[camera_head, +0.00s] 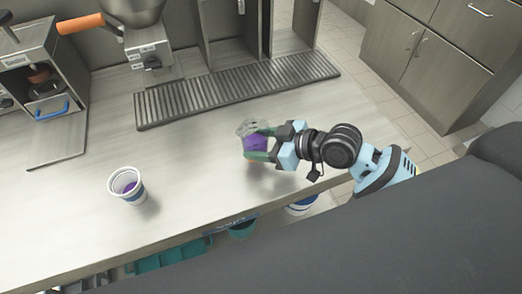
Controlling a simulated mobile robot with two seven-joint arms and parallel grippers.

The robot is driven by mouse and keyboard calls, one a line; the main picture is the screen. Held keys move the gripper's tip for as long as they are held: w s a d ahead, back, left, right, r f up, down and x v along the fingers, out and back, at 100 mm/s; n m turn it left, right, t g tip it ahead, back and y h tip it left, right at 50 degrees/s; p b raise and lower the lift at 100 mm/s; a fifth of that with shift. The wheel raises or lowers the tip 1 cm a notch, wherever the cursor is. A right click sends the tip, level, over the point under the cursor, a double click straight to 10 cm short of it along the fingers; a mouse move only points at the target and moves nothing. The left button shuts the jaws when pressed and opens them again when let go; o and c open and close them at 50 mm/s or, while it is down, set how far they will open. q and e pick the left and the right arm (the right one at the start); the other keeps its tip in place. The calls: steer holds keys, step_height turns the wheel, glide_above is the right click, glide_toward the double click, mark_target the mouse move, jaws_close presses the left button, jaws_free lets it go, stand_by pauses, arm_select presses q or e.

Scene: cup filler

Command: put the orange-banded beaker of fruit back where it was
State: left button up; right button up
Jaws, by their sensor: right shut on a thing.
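My right gripper (262,144) comes in from the right over the counter. It is shut around the sides of a clear beaker (250,127) with purple contents. A small bit of orange shows low on the beaker, and the fingers hide part of its wall. A faint shadow lies on the counter below it; I cannot tell whether the beaker touches the counter. A white cup (128,187) with a blue band and something purple inside stands on the counter at the left, apart from the gripper. My left gripper is out of view.
A dark slatted drip tray (237,90) runs along the back of the counter (190,165) below the dispensers. A machine with a blue handle (52,111) stands at the far left. The counter's front edge is close to the beaker. Teal bins (172,255) sit below.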

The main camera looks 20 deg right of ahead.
steer(key=shift+f, duration=1.7)
steer(key=shift+f, duration=0.2)
steer(key=o, duration=1.1)
steer(key=shift+r, duration=0.25)
steer(key=v, duration=1)
steer(key=shift+s+d+f+b, duration=0.15)
steer(key=shift+b, duration=0.2)
steer(key=shift+v, duration=0.85)
